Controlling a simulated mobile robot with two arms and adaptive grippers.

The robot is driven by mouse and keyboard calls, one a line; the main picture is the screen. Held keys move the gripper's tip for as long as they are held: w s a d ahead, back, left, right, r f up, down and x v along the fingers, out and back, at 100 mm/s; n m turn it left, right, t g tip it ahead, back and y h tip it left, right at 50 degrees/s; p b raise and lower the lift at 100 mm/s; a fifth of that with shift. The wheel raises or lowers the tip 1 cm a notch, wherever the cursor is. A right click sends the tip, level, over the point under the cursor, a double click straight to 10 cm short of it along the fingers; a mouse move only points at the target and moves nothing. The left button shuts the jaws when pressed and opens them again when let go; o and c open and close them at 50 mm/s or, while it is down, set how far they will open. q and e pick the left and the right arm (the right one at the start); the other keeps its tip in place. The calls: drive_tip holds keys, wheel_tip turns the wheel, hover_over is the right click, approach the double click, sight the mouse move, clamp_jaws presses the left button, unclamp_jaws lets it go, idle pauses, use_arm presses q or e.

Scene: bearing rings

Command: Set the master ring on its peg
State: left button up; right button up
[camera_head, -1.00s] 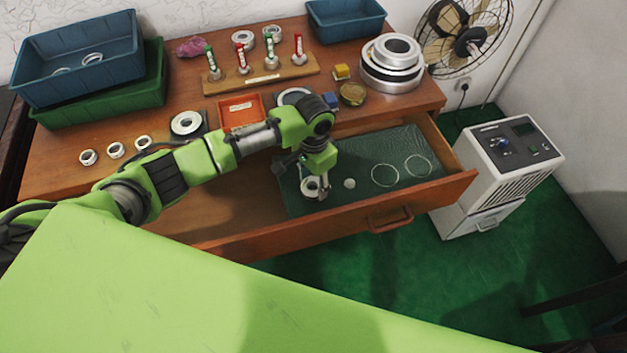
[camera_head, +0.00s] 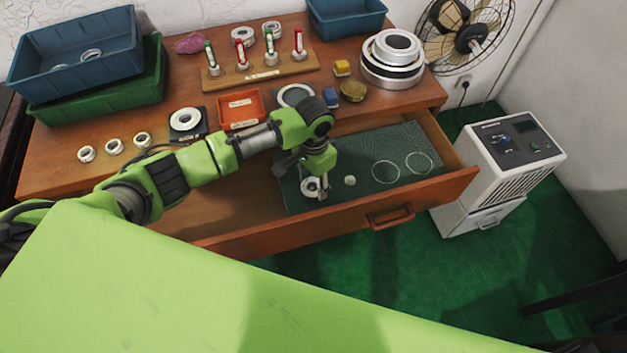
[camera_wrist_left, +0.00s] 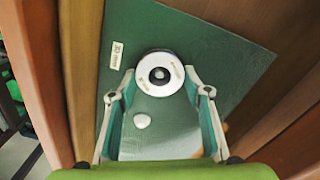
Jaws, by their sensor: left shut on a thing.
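The master ring (camera_wrist_left: 160,74), a white ring with a dark centre, is in the open drawer (camera_head: 300,221) on the dark green mat (camera_wrist_left: 215,45). It also shows in the head view (camera_head: 310,186). My left gripper (camera_head: 318,188) points down into the drawer and is shut on the ring, with fingers on either side in the left wrist view (camera_wrist_left: 158,76). A small pale peg top (camera_wrist_left: 159,74) shows inside the ring's hole. I cannot tell whether the ring rests fully on the mat. My right gripper is not in view.
A pale knob-like peg (camera_head: 349,181) stands just right of the ring, and two outlined circles (camera_head: 386,172) lie farther right. The drawer front (camera_head: 430,200) bounds the near side. On the desktop are an orange tray (camera_head: 241,109), a peg rack (camera_head: 262,75) and several rings.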

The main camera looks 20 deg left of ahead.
use_arm(q)
drive_tip(key=shift+f, duration=0.15)
drive_tip(key=o, duration=1.7)
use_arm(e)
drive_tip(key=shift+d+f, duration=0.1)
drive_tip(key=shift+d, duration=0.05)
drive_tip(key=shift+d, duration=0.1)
use_arm(q)
wheel_tip(320, 180, up, 12)
drive_tip(key=shift+s, duration=0.1)
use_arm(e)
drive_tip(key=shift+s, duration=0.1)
